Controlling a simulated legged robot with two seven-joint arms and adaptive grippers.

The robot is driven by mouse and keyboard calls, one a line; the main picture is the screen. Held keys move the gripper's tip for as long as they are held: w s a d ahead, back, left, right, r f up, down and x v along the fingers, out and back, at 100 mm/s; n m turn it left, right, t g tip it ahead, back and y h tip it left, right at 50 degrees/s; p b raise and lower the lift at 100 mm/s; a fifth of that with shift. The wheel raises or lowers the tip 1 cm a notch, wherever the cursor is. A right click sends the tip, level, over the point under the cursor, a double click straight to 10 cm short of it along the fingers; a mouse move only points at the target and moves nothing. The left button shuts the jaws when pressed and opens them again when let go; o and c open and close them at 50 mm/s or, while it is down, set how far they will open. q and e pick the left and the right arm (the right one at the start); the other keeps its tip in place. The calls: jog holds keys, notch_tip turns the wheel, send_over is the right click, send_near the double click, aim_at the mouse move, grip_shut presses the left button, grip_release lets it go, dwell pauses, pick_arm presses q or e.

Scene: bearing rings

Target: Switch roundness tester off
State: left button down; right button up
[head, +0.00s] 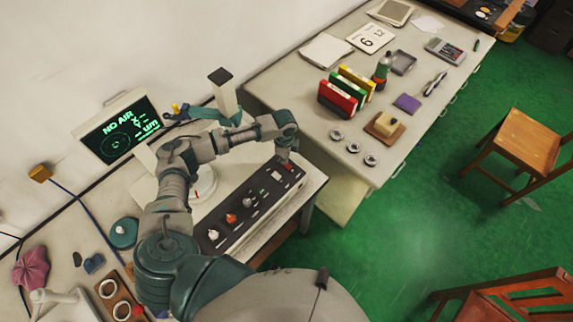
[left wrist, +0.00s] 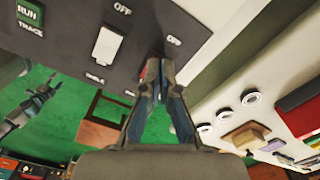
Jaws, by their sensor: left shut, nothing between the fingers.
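The roundness tester has a dark control panel (head: 250,204) with knobs and switches, and a lit screen (head: 121,130) reading "NO AIR" and "um" in green. My left gripper (head: 283,155) is shut and empty over the panel's far right end. In the left wrist view, its fingertips (left wrist: 160,68) are close to the panel, beside a small red part (left wrist: 149,72) that the finger partly hides. A white switch (left wrist: 106,45) under the label "OFF" is left of the fingers. My right gripper (left wrist: 42,92) appears small at the left of the left wrist view; its jaws are unclear.
A long white table (head: 300,75) to the right holds binders (head: 338,98), several metal rings and a wooden block. Wooden chairs (head: 527,138) stand on the green floor. A teal round part (head: 123,233) and a pink cloth (head: 30,268) lie at left.

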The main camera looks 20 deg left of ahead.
pick_arm(q)
jog(key=shift+d+f, duration=0.1)
jog(key=shift+d, duration=0.1)
pick_arm(e)
jog(key=shift+f, duration=0.1)
pick_arm(q)
jog(key=shift+f, duration=0.25)
pick_arm(e)
jog(key=shift+d+f, duration=0.1)
jog(key=shift+d, duration=0.25)
pick_arm(q)
jog(key=shift+a+f, duration=0.15)
jog(key=shift+f, duration=0.1)
notch_tip(320, 180, up, 2)
jog(key=shift+r+p, duration=0.1)
jog(key=shift+p, duration=1)
notch_tip(320, 180, up, 5)
jog(key=p, duration=0.5)
jog(key=shift+p, duration=0.3)
pick_arm(e)
notch_tip(320, 180, up, 8)
jog(key=shift+a, duration=0.15)
jog(key=shift+w, duration=0.1)
